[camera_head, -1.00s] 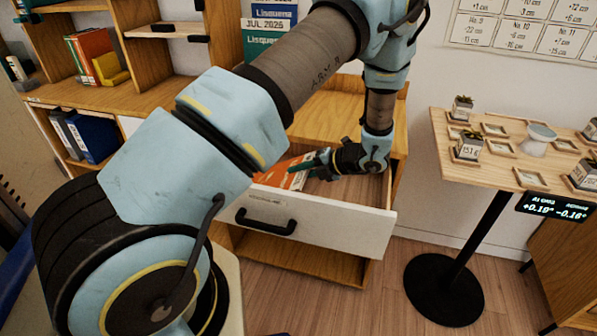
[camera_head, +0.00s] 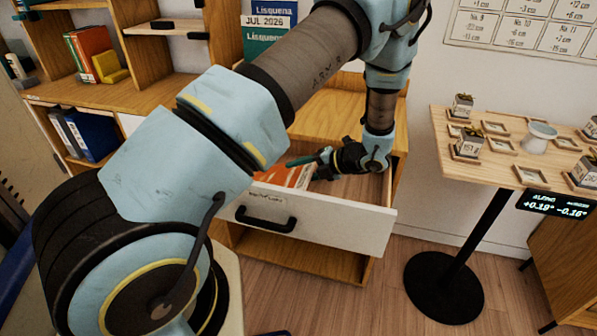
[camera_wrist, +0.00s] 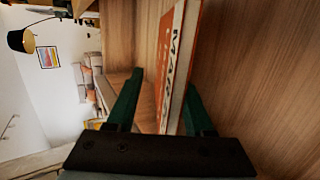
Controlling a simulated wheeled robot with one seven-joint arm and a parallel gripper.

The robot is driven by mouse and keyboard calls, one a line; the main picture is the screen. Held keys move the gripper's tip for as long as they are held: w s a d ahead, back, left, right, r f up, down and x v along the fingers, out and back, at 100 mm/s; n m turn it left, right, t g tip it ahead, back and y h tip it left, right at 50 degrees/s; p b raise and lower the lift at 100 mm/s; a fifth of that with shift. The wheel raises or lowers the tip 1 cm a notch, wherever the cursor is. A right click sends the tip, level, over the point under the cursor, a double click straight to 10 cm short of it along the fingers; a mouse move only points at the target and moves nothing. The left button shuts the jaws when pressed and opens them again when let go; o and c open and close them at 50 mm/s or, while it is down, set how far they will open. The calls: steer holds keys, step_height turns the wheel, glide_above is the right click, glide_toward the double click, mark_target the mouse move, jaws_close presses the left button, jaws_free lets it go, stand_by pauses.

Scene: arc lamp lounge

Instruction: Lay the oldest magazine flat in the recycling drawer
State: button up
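The drawer (camera_head: 335,225) is pulled out of a wooden cabinet. An orange and white magazine (camera_head: 285,176) is inside it at the left, partly hidden by the drawer front and my arm. In the wrist view the magazine (camera_wrist: 173,68) appears as a narrow, foreshortened strip with large letters; I cannot tell whether it lies fully flat. My gripper (camera_head: 318,160) is over the drawer, just above the magazine. In the wrist view its green fingers (camera_wrist: 160,103) are wide apart, with the magazine between them, nearer the right finger and not clamped.
Magazines dated JUL 2026 (camera_head: 270,22) stand behind my arm. A shelf (camera_head: 150,95) with books and binders is at the left. A round-based table (camera_head: 490,150) with small potted plants and wooden frames stands at the right. The drawer's right part is empty.

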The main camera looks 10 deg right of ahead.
steer(key=b+v, duration=0.1)
steer(key=v, duration=0.9)
steer(key=shift+d, duration=0.25)
steer(key=shift+s+r, duration=0.1)
steer(key=shift+s, duration=0.05)
steer(key=a+r+n+g, duration=0.1)
steer(key=a+n, duration=0.1)
steer(key=a+r+n+g, duration=0.1)
steer(key=a+n, duration=0.2)
steer(key=a+r+n+g, duration=0.1)
steer(key=a+n, duration=0.1)
steer(key=a, duration=0.1)
steer(key=shift+w+a+r+n+g+h, duration=0.2)
steer(key=shift+w+n+g+h, duration=0.1)
steer(key=shift+w+n+g, duration=0.1)
steer(key=s+a+r+n+h, duration=0.2)
steer(key=a+n, duration=0.4)
steer(key=n, duration=0.5)
steer(key=s+a+r+n+g+h+p, duration=0.1)
steer(key=s+a+r+n+h, duration=0.2)
steer(key=a+n, duration=0.4)
steer(key=s+a+r+n+h+p, duration=0.1)
steer(key=a+r+n, duration=0.5)
steer(key=n, duration=0.9)
steer(key=s+h, duration=0.1)
steer(key=h, duration=0.1)
steer(key=shift+a+n+g+h, duration=0.3)
steer(key=shift+a+h, duration=0.05)
steer(key=shift+h, duration=0.05)
steer(key=shift+s, duration=0.15)
